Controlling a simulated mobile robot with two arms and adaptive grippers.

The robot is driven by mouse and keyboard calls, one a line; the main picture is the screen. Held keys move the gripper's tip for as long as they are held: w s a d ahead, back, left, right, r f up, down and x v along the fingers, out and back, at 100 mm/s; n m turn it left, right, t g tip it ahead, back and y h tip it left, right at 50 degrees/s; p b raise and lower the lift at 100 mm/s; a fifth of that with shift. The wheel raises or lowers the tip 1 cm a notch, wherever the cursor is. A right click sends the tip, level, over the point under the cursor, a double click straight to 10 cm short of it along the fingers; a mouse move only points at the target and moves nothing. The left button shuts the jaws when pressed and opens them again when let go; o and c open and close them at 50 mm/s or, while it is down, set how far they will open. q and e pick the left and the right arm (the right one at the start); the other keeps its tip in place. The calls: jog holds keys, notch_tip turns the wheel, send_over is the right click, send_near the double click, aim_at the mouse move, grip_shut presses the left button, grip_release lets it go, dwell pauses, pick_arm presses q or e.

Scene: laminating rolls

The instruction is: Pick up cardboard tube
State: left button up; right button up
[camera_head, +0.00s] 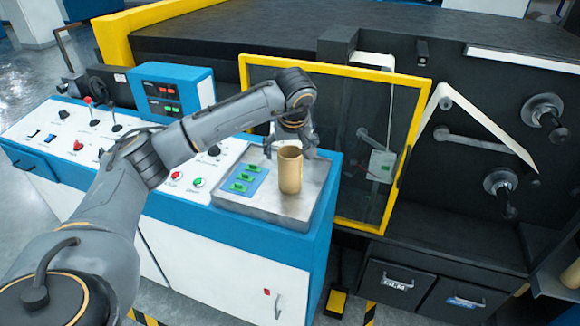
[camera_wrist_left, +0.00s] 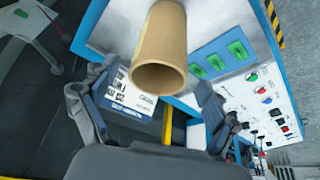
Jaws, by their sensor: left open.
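The cardboard tube (camera_head: 290,170) is a brown, hollow cylinder standing upright on a metal tray (camera_head: 262,206) at the right end of the control console. In the left wrist view the tube (camera_wrist_left: 160,45) shows its open end, ahead of and between the spread fingers. My left gripper (camera_head: 291,143) is open and empty, pointing down just above and behind the tube. Whether a finger touches the tube cannot be told. My right gripper is not in view.
A blue panel with green buttons (camera_head: 243,180) lies left of the tube. The console (camera_head: 130,150) carries knobs, levers and a blue display box (camera_head: 172,90). A yellow-framed glass door (camera_head: 345,120) stands close behind the tray. Black machinery with rollers (camera_head: 545,110) is at right.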

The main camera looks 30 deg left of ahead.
aim_at(289, 156)
pick_arm(q)
jog(key=shift+w+f+p, duration=0.15)
jog(key=shift+f+p, duration=0.2)
jog(key=shift+f, duration=0.05)
jog(key=p+x, duration=0.2)
jog(key=x, duration=0.2)
jog(key=shift+w+a+f, duration=0.2)
jog(key=shift+f, duration=0.1)
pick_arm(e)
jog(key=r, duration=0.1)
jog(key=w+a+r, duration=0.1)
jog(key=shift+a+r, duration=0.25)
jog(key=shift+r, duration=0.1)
pick_arm(q)
jog(key=shift+d+r, duration=0.1)
jog(key=c, duration=1.2)
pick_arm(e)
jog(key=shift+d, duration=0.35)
